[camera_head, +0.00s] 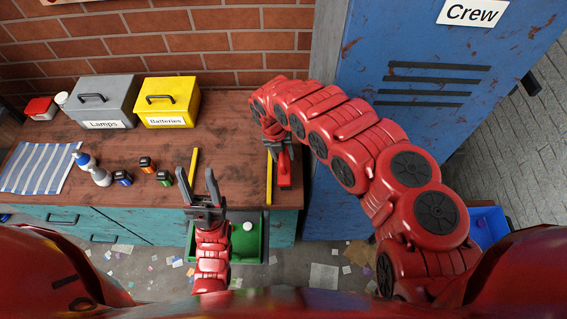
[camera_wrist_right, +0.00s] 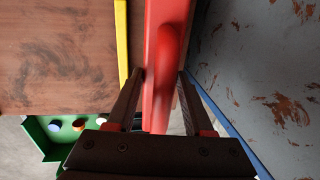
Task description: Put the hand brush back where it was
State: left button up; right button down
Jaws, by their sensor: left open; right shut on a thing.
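A red object, which looks like the hand brush (camera_head: 285,172), is at the right end of the brown bench, beside the right yellow strip (camera_head: 269,178). My right gripper (camera_head: 278,148) is shut on it. In the right wrist view the red brush (camera_wrist_right: 166,40) stands between the two dark fingers, right of a yellow strip (camera_wrist_right: 121,45). Its bristles are not visible, and I cannot tell whether it touches the bench. My left gripper (camera_head: 204,190) is open and empty, fingers pointing up in the picture, near the bench's front edge.
A blue locker (camera_head: 430,60) stands close on the right. A green bin (camera_head: 262,262) is below the bench front. Grey (camera_head: 105,98) and yellow (camera_head: 172,108) boxes, a striped cloth (camera_head: 38,168), bottles (camera_head: 100,176) and small blocks (camera_head: 146,164) occupy the left. The bench between the strips is clear.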

jog(key=shift+w+f+b, duration=0.25)
jog(key=shift+f+b, duration=0.1)
notch_tip(320, 180, down, 3)
jog(key=shift+r+b, duration=0.1)
jog(key=shift+b, duration=0.65)
jog(key=shift+r, duration=0.1)
jog(key=c, duration=0.7)
grip_release()
jog(key=shift+s, duration=0.1)
jog(key=o, duration=0.5)
jog(key=shift+c, duration=0.2)
